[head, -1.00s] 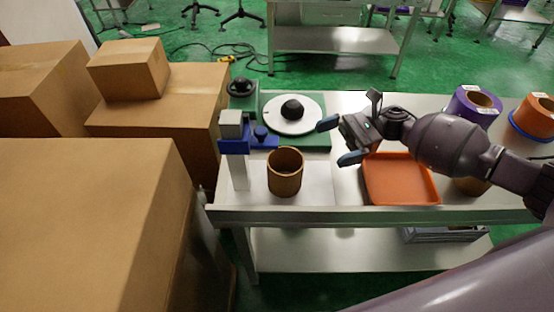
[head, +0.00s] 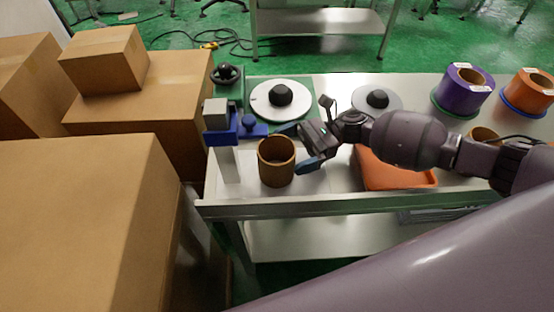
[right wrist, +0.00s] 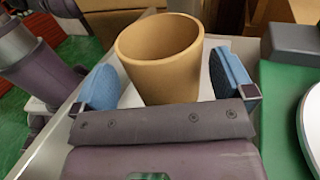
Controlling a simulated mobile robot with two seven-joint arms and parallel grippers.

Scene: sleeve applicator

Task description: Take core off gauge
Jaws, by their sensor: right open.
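The core, a brown open-topped cardboard tube (head: 276,164), stands upright on the pale plate of the gauge at the table's left end. The gauge (head: 219,128) has a grey-and-blue head on a pale post just left of the core. My right gripper (head: 300,149) is open, its blue-padded fingertips close to the core's right side. In the right wrist view the core (right wrist: 160,55) stands ahead, between the directions of the two fingers (right wrist: 162,85); I cannot tell whether they touch it. My left gripper is not in view.
An orange tray (head: 395,172) lies under my right arm. A white disc with a black knob (head: 281,97) and a second disc (head: 377,100) are behind. Purple (head: 464,90) and orange (head: 528,92) rolls stand at the right. Cardboard boxes (head: 80,200) fill the left.

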